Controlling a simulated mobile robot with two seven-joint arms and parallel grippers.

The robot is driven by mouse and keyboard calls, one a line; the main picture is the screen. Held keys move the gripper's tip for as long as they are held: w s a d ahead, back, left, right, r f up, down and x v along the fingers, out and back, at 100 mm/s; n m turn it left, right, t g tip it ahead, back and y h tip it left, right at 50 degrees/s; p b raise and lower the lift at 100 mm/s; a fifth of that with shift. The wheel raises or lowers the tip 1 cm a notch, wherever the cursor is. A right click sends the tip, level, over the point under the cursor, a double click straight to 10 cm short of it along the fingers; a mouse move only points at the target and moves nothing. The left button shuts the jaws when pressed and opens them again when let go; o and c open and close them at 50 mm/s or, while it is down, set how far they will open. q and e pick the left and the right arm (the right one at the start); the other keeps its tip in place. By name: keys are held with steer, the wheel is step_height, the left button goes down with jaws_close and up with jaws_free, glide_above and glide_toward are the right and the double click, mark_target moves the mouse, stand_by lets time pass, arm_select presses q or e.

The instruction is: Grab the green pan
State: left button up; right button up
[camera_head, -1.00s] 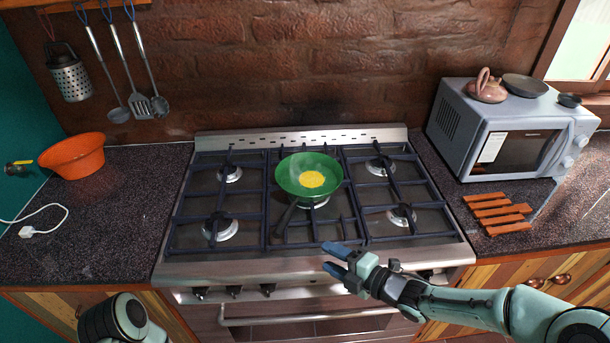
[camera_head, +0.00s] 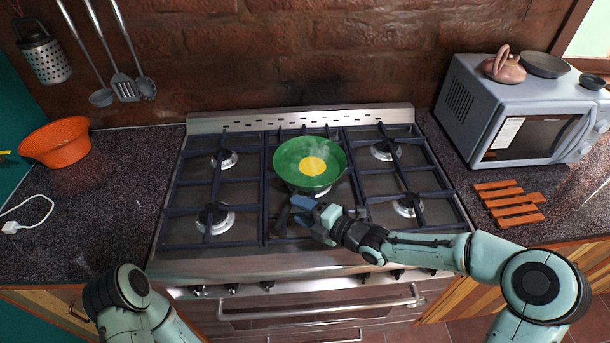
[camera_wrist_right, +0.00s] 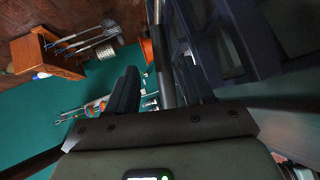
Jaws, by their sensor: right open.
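The green pan (camera_head: 292,157) sits on the middle burner of the stove, with something round and yellow (camera_head: 312,167) inside it. Its dark handle (camera_head: 281,221) points toward the front of the stove. My right gripper (camera_head: 296,211) is open at the handle, coming from the right. In the right wrist view, the handle (camera_wrist_right: 164,60) shows as a dark rod between the two spread fingers (camera_wrist_right: 160,88). I cannot tell whether either finger touches it. My left gripper is out of view; only part of my left arm shows at the lower left.
Dark grates cover the steel stove (camera_head: 240,122). An orange bowl (camera_head: 57,142) stands on the left counter. A microwave (camera_head: 478,98) and an orange slatted trivet (camera_head: 510,205) are on the right. Utensils (camera_head: 122,82) hang on the brick wall.

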mark_target(292, 206)
steer(key=x, duration=0.5)
steer(key=shift+a+f+p, duration=0.1)
steer(key=shift+f+p, duration=0.05)
steer(key=shift+p, duration=0.2)
steer(key=shift+s, duration=0.1)
steer(key=shift+c, duration=0.6)
jaws_close()
stand_by(0.5)
